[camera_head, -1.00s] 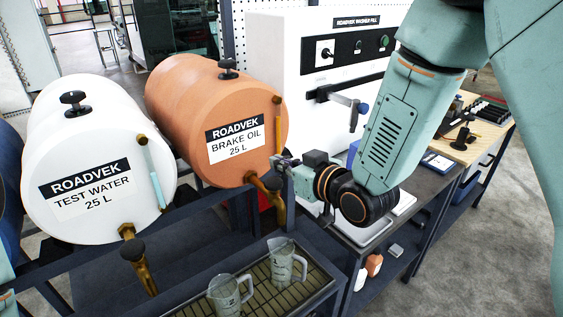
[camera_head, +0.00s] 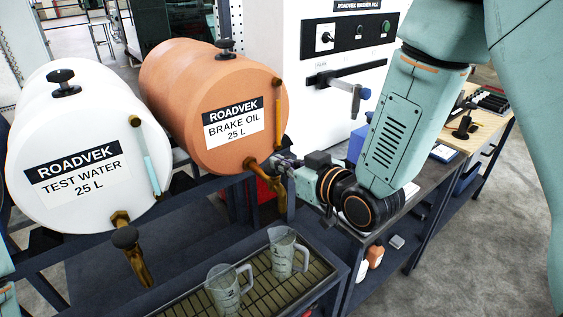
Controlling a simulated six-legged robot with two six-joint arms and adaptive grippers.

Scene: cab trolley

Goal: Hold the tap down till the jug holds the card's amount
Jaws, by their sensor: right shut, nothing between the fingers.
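My right gripper (camera_head: 279,165) is shut and empty at the brass tap (camera_head: 262,180) of the orange brake oil tank (camera_head: 195,100). It covers the top of this tap; I cannot tell whether it touches or presses it. A clear jug (camera_head: 282,258) stands upright on the drip tray (camera_head: 262,284) below this tap. A second clear jug (camera_head: 223,291) stands nearer on the same tray. I cannot make out a liquid level in either. The white test water tank (camera_head: 70,130) has its own tap (camera_head: 133,262). My left gripper is out of view. No readable amount card shows.
A white washer fill cabinet (camera_head: 307,80) stands behind, with a handle (camera_head: 350,88) sticking out. To the right is a bench with a wooden top (camera_head: 462,147) holding small items. Small bottles (camera_head: 375,254) stand on a lower shelf. Open floor lies at the right.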

